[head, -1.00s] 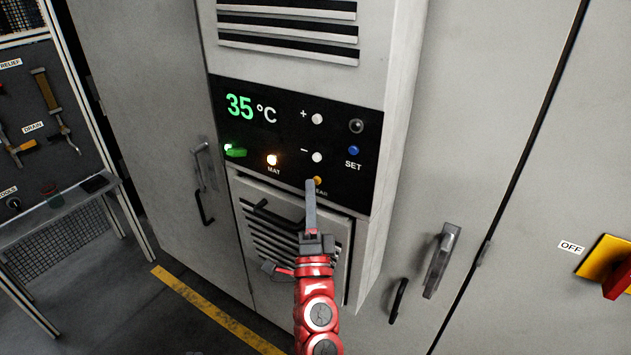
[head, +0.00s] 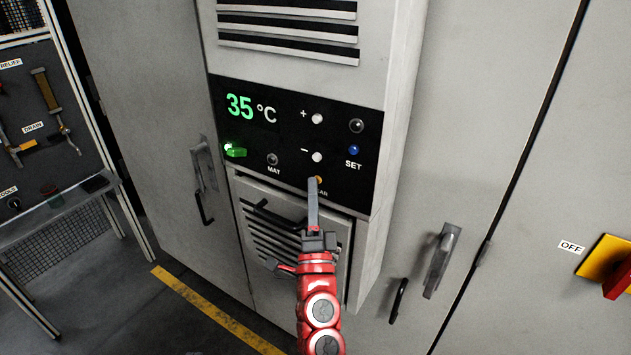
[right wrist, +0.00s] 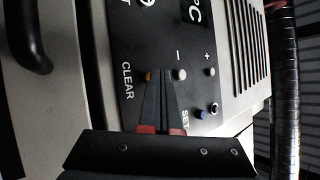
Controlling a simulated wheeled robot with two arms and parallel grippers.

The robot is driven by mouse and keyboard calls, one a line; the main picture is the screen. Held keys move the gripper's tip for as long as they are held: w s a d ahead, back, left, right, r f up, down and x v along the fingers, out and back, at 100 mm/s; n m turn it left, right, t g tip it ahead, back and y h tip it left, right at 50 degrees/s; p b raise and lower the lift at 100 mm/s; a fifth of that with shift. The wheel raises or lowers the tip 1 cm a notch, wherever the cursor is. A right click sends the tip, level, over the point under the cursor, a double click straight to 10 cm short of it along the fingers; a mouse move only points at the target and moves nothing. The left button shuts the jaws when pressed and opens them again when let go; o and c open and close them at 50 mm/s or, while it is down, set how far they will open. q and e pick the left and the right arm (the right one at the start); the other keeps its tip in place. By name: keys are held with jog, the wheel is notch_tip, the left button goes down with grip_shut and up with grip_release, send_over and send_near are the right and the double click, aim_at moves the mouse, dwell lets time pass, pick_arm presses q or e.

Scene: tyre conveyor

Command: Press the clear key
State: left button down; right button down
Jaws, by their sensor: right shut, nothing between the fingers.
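The clear key (head: 319,180) is a small orange button low on the black control panel (head: 225,86), partly covered by my right gripper's tip in the head view. Its label is partly hidden there. In the right wrist view the orange clear key (right wrist: 148,76) shows beside the CLEAR label. My right gripper (head: 313,181) is shut and empty, its fingers pointing at the panel. In the right wrist view the fingertips (right wrist: 163,72) appear between the clear key and the minus key. I cannot tell whether the tip touches the key. My left gripper is not in view.
The display (head: 251,108) reads 35 °C. Nearby are the plus key (head: 317,118), minus key (head: 317,157), blue SET key (head: 354,150), green switch (head: 236,152) and dark MAT lamp (head: 272,159). A louvred door (head: 275,231) is below the panel. Cabinet handles (head: 441,260) stick out at right.

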dwell(0.3)
jog(key=shift+s+a, duration=0.5)
jog(key=shift+s, duration=0.15)
jog(key=s+a, duration=0.1)
jog(key=s, duration=0.1)
jog(key=s+a, duration=0.2)
dwell(0.4)
dwell(0.5)
